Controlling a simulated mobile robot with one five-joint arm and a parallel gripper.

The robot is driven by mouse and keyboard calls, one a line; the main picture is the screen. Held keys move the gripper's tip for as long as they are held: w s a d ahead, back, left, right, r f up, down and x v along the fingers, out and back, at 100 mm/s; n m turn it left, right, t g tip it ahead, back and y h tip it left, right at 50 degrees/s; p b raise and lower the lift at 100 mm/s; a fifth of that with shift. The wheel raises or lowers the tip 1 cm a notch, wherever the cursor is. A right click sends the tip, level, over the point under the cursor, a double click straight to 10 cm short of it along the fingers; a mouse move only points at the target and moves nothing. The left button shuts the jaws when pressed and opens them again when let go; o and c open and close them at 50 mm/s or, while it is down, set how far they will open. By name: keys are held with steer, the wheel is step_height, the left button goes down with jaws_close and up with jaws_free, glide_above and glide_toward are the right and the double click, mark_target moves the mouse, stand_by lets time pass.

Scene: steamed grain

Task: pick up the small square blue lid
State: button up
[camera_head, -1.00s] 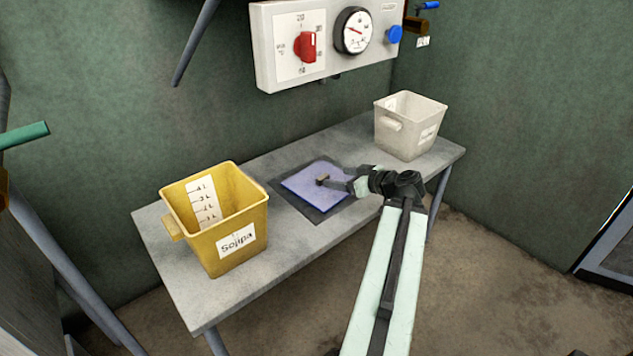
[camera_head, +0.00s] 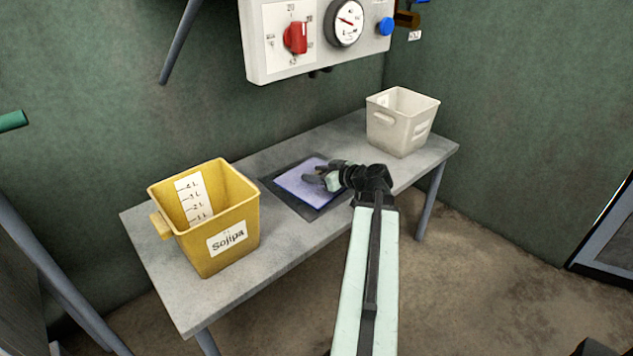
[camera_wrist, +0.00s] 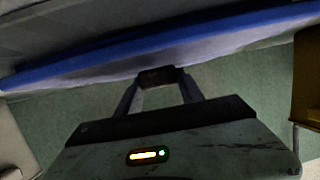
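The small square blue lid (camera_head: 293,184), lilac on top with a darker blue rim, is over a dark square mat on the table. Its blue rim (camera_wrist: 100,60) and lilac face also cross the upper wrist view, where the picture is upside down. A dark knob (camera_wrist: 156,77) stands out from the lid's face. My gripper (camera_head: 316,174) is at the lid's middle. In the wrist view my gripper's fingers (camera_wrist: 158,84) converge on both sides of the knob and appear shut on it. I cannot tell whether the lid is clear of the mat.
A yellow bucket (camera_head: 228,246) marked Sojipa stands at the table's left end, and a white bucket (camera_head: 397,133) at the far right end. The dark mat (camera_head: 322,212) lies on the grey table (camera_head: 160,240). A control panel (camera_head: 270,60) hangs on the wall above.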

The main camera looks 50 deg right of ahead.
jaws_close()
steer(key=shift+r+p, duration=0.6)
step_height(320, 180, up, 3)
steer(key=p, duration=0.3)
steer(key=shift+r, duration=0.15)
steer(key=s+d, duration=0.2)
steer(key=s, duration=0.2)
steer(key=s+d, duration=0.2)
steer(key=s, duration=0.3)
steer(key=s+d, duration=0.3)
steer(key=s, duration=0.2)
steer(key=shift+s+r+p, duration=0.25)
steer(key=shift+p, duration=0.15)
